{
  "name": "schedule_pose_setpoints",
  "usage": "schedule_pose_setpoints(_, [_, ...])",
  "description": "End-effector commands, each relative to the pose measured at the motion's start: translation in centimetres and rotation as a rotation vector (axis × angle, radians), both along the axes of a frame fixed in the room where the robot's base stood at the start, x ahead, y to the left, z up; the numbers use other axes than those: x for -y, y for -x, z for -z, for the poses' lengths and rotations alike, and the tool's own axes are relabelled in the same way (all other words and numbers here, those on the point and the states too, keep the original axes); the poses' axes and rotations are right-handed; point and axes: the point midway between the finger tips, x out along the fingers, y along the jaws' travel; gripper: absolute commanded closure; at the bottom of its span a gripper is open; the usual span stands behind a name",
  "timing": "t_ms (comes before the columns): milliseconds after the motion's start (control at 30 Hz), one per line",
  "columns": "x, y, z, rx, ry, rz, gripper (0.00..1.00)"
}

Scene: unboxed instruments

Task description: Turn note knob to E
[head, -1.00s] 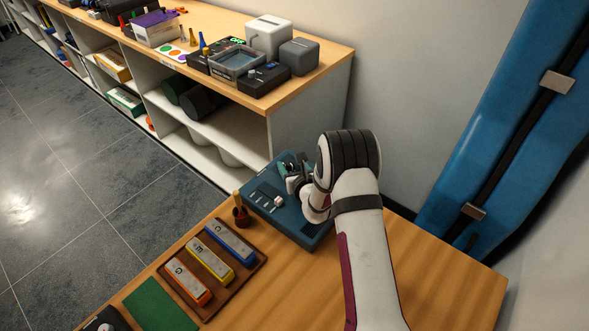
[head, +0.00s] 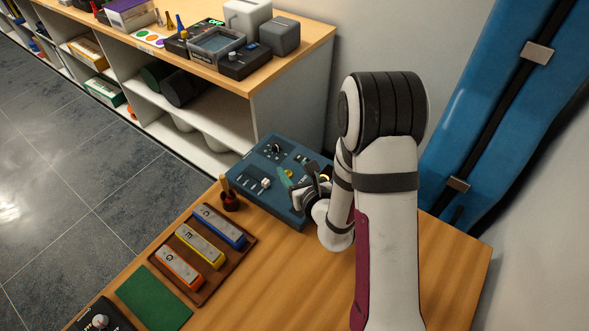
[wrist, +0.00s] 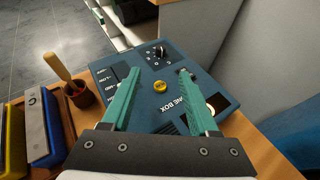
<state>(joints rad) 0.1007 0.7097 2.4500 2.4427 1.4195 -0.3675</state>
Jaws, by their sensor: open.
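The blue tone box (head: 258,170) sits at the far edge of the wooden table; it also shows in the wrist view (wrist: 140,106). A black knob with a white pointer line and small marks around it (wrist: 160,51) is on its far part; the marks are too small to read. It also shows in the head view (head: 275,149). A yellow button (wrist: 160,86) lies nearer on the panel. My gripper (wrist: 160,76) is open and empty above the box, its green fingers either side of the button in the picture, short of the knob. Its fingers hide parts of the panel.
A brown tray (head: 208,271) with orange, yellow and blue lettered bars and a mallet in a dark red cup (head: 230,202) stand left of the box. A green mat (head: 153,298) lies nearer. A shelf unit (head: 290,100) stands behind the table.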

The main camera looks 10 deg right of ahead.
Motion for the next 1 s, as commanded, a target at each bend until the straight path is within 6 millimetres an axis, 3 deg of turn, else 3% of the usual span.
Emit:
schedule_pose_setpoints(100, [1.0,-2.3,-0.7,0.041,-0.026,-0.118,0.39])
schedule_pose_setpoints(200, [3.2,-3.5,-0.9,0.062,-0.005,-0.287,0.39])
schedule_pose_setpoints(300, [5.6,-3.3,-0.4,0.047,0.043,-0.407,0.39])
schedule_pose_setpoints(400, [6.6,-3.0,0.2,0.031,0.073,-0.463,0.39])
schedule_pose_setpoints(533, [5.3,-4.5,1.1,0.028,0.075,-0.475,0.39])
schedule_pose_setpoints(800, [0.7,-10.5,4.2,0.029,0.075,-0.475,0.39])
schedule_pose_setpoints(1000, [-1.3,-13.5,5.7,0.029,0.076,-0.472,0.39])
